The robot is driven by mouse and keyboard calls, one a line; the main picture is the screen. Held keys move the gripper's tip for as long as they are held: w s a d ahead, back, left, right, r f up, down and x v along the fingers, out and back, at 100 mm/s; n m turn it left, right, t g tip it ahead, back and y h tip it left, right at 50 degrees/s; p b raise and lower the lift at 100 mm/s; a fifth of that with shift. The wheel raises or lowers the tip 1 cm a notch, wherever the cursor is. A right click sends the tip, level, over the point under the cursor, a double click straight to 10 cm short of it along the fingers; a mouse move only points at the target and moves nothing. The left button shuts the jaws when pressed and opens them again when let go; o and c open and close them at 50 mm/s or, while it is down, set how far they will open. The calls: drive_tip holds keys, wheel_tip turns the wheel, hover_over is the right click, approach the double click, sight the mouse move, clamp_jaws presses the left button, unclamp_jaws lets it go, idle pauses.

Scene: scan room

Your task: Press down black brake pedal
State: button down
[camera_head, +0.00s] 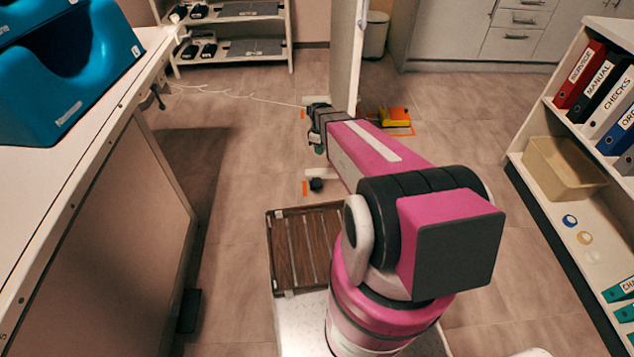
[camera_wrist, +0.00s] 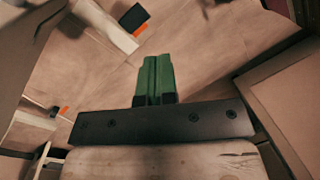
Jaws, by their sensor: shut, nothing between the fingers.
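My gripper (camera_head: 319,146) reaches forward over the floor in the head view, pointing down. Its green fingers (camera_wrist: 153,72) are together and empty in the wrist view. A small black block (camera_head: 316,185) sits on the floor just nearer than the gripper, at a pale bar with orange marking; a similar black block (camera_wrist: 133,17) shows at the top of the wrist view, apart from the fingers. A flat dark piece (camera_head: 189,310) lies at the foot of the left table. I cannot tell for sure which of these is the black brake pedal.
A yellow and orange object (camera_head: 395,117) lies on the floor beyond my arm. A brown slatted platform (camera_head: 290,250) is nearer. The long table (camera_head: 120,190) stands left, a shelf with binders (camera_head: 560,110) right. Floor between table and platform is clear.

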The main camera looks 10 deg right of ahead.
sight(317, 185)
drive_tip(key=w+f+n+g, duration=0.1)
drive_tip(key=w+f+n, duration=0.5)
drive_tip(key=f, duration=0.5)
drive_tip(key=shift+w, duration=0.55)
drive_tip(key=shift+f, duration=0.1)
drive_tip(key=x, duration=1.4)
drive_tip(key=shift+a, duration=0.15)
